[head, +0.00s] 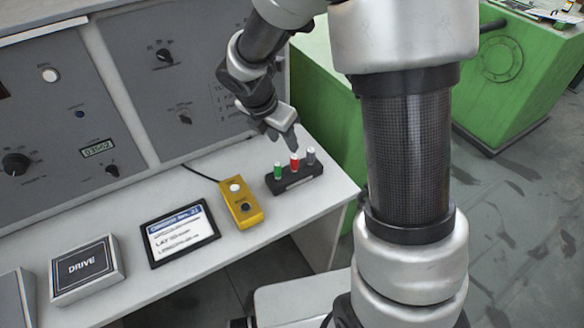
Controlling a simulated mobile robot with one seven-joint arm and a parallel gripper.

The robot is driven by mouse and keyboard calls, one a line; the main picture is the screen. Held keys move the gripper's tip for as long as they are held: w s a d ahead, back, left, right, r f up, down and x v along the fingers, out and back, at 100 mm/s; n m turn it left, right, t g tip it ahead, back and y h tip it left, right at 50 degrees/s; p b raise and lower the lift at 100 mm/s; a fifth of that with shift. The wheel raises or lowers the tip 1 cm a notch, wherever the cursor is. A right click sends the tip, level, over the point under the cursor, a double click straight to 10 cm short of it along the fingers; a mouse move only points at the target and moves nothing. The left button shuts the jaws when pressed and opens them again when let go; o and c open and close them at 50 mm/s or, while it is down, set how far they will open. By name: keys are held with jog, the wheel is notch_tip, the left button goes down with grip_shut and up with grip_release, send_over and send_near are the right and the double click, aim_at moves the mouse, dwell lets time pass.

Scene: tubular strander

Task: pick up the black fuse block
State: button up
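The black fuse block (296,181) lies on the pale desk top near its right end. It is a low dark bar with a green, a red and a grey fuse standing upright in it. My gripper (285,141) hangs just above and behind the block, with its fingers pointing down. The fingertips are close to the tops of the red and grey fuses. I cannot tell whether they touch them, nor how far apart the fingers are. The block appears to rest on the desk.
A yellow button box (241,204) with a cable sits left of the block. Further left are a framed card (180,232) and a DRIVE box (87,268). A grey control panel (180,90) rises behind. The desk's front edge is close. Green machinery (525,75) stands at right.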

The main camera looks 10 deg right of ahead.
aim_at(294, 158)
jog(key=b+x, duration=0.1)
jog(key=x, duration=1.2)
jog(key=shift+f, duration=0.15)
jog(key=shift+d, duration=0.1)
grip_shut()
